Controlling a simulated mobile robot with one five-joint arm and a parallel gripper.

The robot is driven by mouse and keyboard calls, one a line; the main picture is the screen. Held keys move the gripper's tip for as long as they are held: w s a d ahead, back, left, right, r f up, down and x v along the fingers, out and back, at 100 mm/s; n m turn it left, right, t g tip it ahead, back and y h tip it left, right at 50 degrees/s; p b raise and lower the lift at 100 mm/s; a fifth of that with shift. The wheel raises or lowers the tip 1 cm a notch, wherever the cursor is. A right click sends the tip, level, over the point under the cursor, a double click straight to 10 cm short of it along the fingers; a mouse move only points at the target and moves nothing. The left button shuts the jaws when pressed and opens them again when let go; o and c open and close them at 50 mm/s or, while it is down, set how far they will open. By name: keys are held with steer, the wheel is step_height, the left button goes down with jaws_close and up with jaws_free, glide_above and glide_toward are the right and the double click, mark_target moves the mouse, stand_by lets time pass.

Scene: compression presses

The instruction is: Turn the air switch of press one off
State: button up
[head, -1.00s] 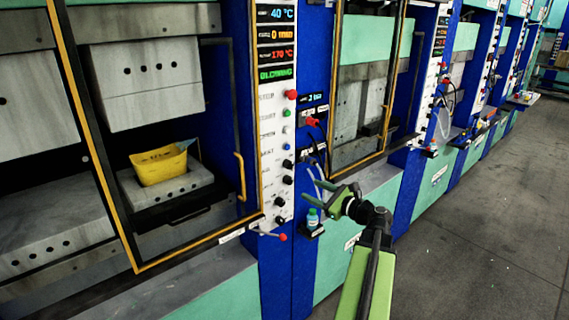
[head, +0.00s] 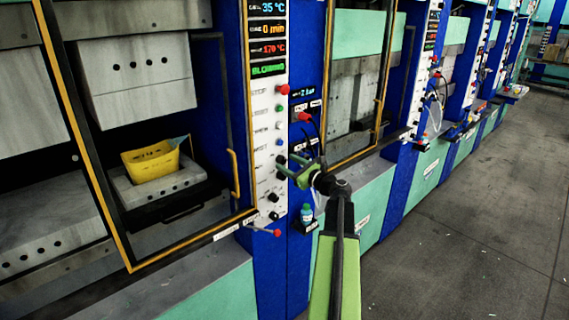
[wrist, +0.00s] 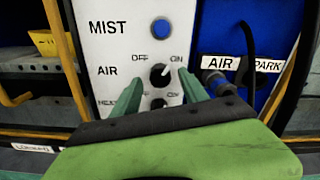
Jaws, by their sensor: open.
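The black air switch (wrist: 160,75) is a round knob on the white control panel (wrist: 115,60) of the nearest press. Its white mark points up and right, towards ON; OFF is at the upper left. My green gripper (wrist: 163,88) is open, with one finger to the lower left of the knob and one to its right. I cannot tell whether either finger touches it. In the head view, my gripper (head: 286,165) reaches the panel at the height of the air switch (head: 281,160).
The blue mist button (wrist: 162,32) is above the switch, and another black knob (wrist: 158,103) is just below it. A hose fitting (wrist: 217,82) sits close on the right. A yellow container (head: 150,162) stands inside the press. Open floor (head: 450,240) lies to the right.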

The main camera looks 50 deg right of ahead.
steer(key=shift+w+d, duration=0.1)
steer(key=shift+w, duration=1)
steer(key=shift+c, duration=0.4)
